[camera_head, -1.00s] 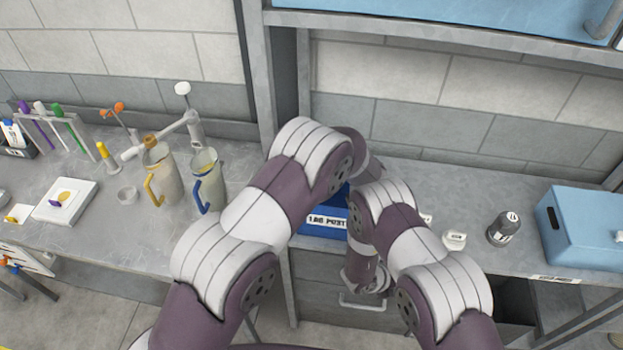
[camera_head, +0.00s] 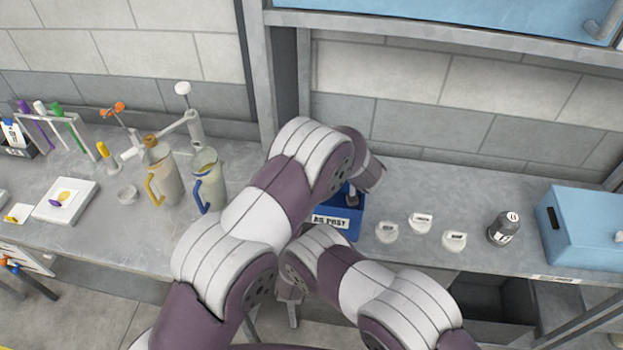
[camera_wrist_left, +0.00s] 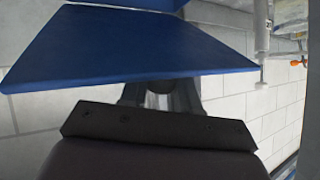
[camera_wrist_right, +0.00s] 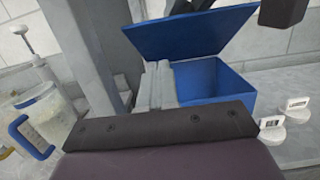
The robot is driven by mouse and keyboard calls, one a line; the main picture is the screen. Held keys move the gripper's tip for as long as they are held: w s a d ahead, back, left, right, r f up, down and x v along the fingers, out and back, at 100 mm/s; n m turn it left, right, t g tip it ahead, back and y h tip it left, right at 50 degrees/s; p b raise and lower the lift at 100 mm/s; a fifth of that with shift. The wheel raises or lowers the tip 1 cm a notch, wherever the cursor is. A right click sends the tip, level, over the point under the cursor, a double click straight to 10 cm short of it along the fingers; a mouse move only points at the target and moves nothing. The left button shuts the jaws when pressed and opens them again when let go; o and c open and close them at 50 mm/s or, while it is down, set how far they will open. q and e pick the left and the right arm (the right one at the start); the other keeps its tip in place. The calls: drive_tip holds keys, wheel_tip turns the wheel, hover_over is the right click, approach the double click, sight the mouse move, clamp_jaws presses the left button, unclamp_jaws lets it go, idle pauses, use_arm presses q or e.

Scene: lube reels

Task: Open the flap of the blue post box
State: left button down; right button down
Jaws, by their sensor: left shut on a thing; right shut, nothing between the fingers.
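The blue post box (camera_head: 347,222) with its white label stands at the front of the bench, partly hidden by my left arm. In the right wrist view its flap (camera_wrist_right: 190,34) is raised at a slant, and the open box (camera_wrist_right: 235,88) shows below it. The flap also fills the top of the left wrist view (camera_wrist_left: 130,50). My left gripper (camera_wrist_left: 162,92) is shut on a small dark part at the flap, mostly hidden behind the flap's edge. My right gripper (camera_wrist_right: 157,84) is shut and empty, in front of the box; in the head view I cannot make it out.
Several white labelled pieces (camera_head: 421,222) and a dark bottle (camera_head: 505,229) stand right of the box. A light blue case (camera_head: 590,228) is at the far right. Two jugs (camera_head: 162,180) and a rack (camera_head: 50,125) stand on the left bench. A grey post (camera_head: 262,90) rises behind.

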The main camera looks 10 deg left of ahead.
drive_tip(key=w+r, duration=0.3)
drive_tip(key=w, duration=0.2)
drive_tip(key=shift+r, duration=0.3)
use_arm(q)
drive_tip(key=shift+f, duration=0.1)
drive_tip(key=shift+s+f, duration=0.15)
use_arm(e)
drive_tip(key=shift+w+r+g, duration=0.3)
drive_tip(key=shift+w+r, duration=0.4)
drive_tip(key=shift+r, duration=0.35)
use_arm(q)
drive_tip(key=c, duration=0.9)
unclamp_jaws()
drive_tip(key=shift+s+f, duration=0.1)
use_arm(e)
drive_tip(key=shift+r, duration=0.15)
